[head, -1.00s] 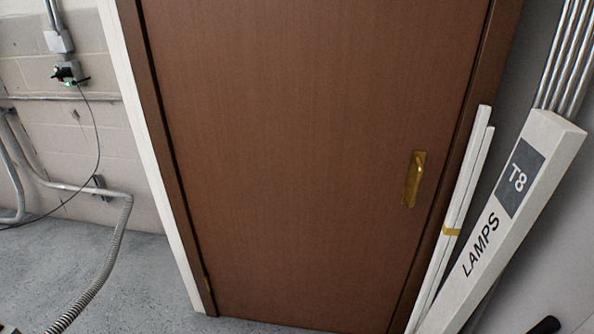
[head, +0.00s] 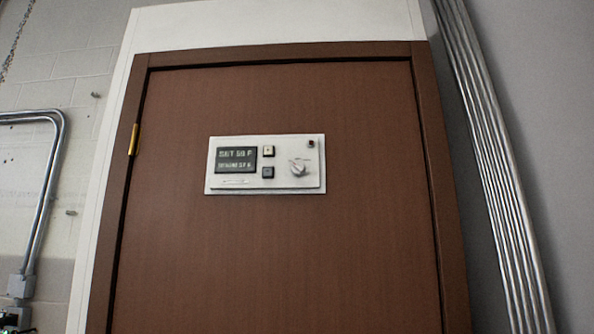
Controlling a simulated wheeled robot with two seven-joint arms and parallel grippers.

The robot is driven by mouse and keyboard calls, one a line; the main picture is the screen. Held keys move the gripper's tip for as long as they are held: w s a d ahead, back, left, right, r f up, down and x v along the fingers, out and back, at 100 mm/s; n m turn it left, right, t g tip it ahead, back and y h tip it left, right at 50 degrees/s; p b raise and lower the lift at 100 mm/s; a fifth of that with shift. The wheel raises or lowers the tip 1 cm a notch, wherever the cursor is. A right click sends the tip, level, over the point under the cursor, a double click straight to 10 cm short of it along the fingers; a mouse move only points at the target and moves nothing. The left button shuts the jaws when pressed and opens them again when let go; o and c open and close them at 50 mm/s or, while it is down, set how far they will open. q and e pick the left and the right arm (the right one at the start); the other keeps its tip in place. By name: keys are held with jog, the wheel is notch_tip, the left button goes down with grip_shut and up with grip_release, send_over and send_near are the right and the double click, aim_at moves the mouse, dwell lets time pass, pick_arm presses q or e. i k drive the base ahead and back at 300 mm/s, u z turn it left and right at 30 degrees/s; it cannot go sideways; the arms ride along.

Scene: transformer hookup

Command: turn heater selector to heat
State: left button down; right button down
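The heater control panel (head: 232,187) is a pale rectangular box on the upper part of a brown door, near the middle of the head view. Its selector knob (head: 298,168) is a round light dial on the right side; its exact setting is too small to read. A dark display (head: 237,160) with two lines of pale text, the upper seeming to read "SET 59 F", is on the left. Neither gripper shows.
The brown door (head: 290,260) fills the middle in a brown frame with a brass hinge (head: 133,139) at left. Metal conduit (head: 45,190) runs on the block wall at left. Several metal pipes (head: 500,190) run down the grey wall at right.

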aim_at(298, 168)
jog(key=k, duration=0.4)
jog(key=u, duration=1.1)
jog(key=i, duration=1)
jog(key=z, duration=0.9)
jog(key=i, duration=0.5)
jog(key=z, duration=0.55)
